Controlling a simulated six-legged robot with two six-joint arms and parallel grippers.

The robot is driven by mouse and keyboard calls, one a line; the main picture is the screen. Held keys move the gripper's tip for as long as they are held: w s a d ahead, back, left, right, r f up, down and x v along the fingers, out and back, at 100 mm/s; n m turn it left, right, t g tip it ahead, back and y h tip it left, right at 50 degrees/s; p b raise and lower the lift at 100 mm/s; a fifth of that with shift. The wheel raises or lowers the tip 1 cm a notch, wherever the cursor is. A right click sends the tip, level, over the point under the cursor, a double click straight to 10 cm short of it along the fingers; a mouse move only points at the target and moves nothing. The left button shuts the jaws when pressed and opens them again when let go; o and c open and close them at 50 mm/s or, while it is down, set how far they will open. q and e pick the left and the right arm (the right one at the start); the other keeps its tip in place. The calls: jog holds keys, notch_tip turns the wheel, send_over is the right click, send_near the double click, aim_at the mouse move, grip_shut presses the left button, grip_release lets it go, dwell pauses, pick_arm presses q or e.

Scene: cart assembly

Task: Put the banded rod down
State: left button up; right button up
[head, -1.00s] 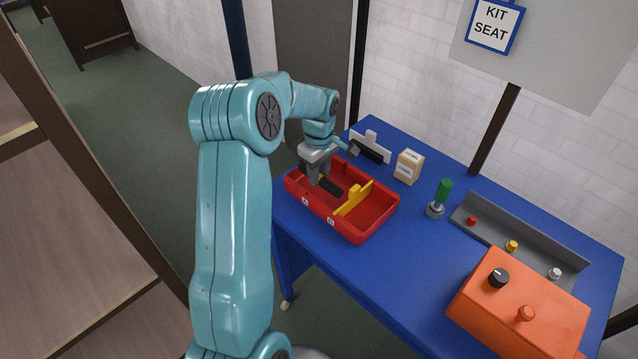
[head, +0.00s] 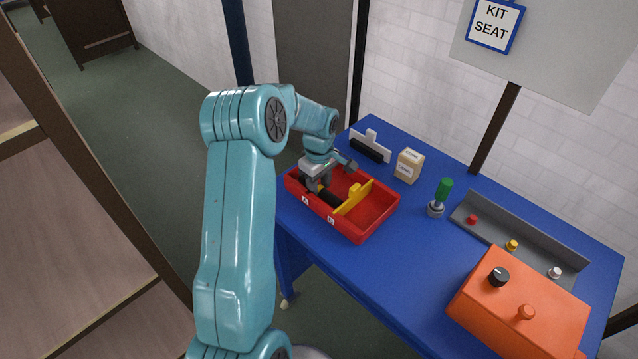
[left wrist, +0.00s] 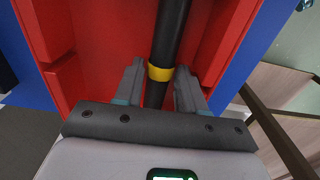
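The banded rod (head: 329,197) is black with a yellow band. It lies low inside the left part of the red tray (head: 371,231), beside the yellow divider (head: 354,197). In the left wrist view the rod (left wrist: 171,35) runs between the two fingers of my left gripper (left wrist: 160,85), with its yellow band at the fingertips. The fingers are close to the rod's sides, and the gripper appears shut on it. In the head view my left gripper (head: 318,184) reaches down into the tray, and its fingers partly hide the rod. My right gripper is not in view.
On the blue table (head: 412,260) stand a white-and-black holder (head: 371,146), a beige box (head: 408,166), a green-handled tool (head: 443,192), a grey rack (head: 530,240) with several knobs, and an orange box (head: 520,305). A KIT SEAT sign (head: 495,24) hangs behind.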

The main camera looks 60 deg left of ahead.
aim_at(319, 186)
pick_arm(q)
jog(key=shift+r, duration=0.45)
notch_tip(319, 186, up, 12)
jog(key=shift+f, duration=0.2)
